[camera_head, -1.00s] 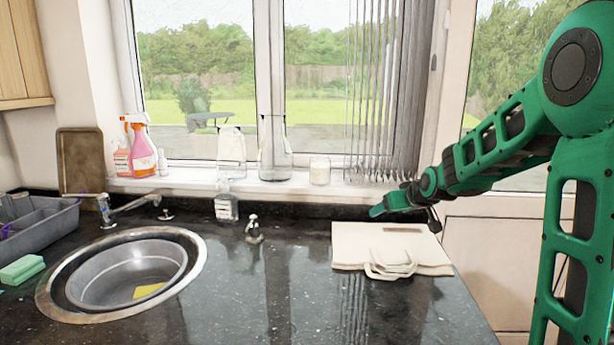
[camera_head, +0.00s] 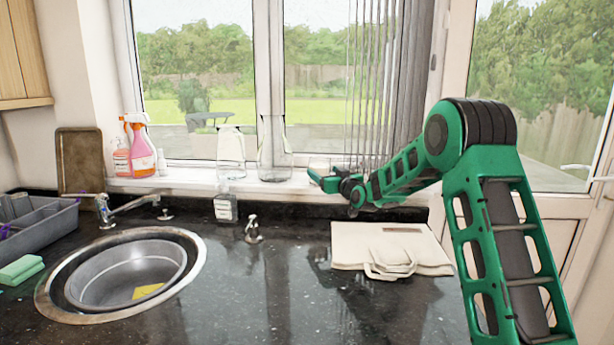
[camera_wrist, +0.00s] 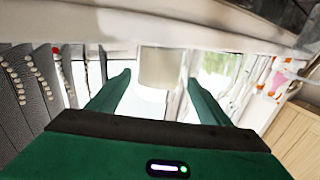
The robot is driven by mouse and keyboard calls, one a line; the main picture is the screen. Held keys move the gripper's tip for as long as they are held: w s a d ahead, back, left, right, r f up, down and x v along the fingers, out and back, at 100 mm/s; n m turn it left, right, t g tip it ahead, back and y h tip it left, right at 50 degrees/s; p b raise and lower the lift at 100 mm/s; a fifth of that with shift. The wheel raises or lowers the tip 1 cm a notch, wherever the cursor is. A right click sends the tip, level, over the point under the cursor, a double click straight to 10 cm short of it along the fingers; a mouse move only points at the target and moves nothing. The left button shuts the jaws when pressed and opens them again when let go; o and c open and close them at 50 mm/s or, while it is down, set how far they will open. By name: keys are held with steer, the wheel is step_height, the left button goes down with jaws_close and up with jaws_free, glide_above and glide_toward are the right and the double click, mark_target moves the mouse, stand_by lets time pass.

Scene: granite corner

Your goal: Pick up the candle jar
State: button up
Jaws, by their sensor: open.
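The candle jar (camera_head: 319,162), pale cream, stands on the window sill. In the head view my gripper (camera_head: 320,180) is in front of it and hides its lower part. In the wrist view the candle jar (camera_wrist: 160,66) shows between and beyond the two green fingers of my gripper (camera_wrist: 159,78). The fingers are apart and nothing is held. I cannot tell how much gap is left between the fingertips and the jar.
A glass carafe (camera_head: 274,155) and a glass jug (camera_head: 231,158) stand left of the candle jar on the sill (camera_head: 190,179). Vertical blinds (camera_head: 395,85) hang to the right. A folded cream bag (camera_head: 352,247) lies on the dark counter (camera_head: 300,285) below my arm.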

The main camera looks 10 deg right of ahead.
steer(key=shift+w+a, duration=0.2)
steer(key=shift+w, duration=1.3)
steer(key=shift+w+a, duration=0.2)
steer(key=shift+w, duration=1.3)
steer(key=c, duration=1.1)
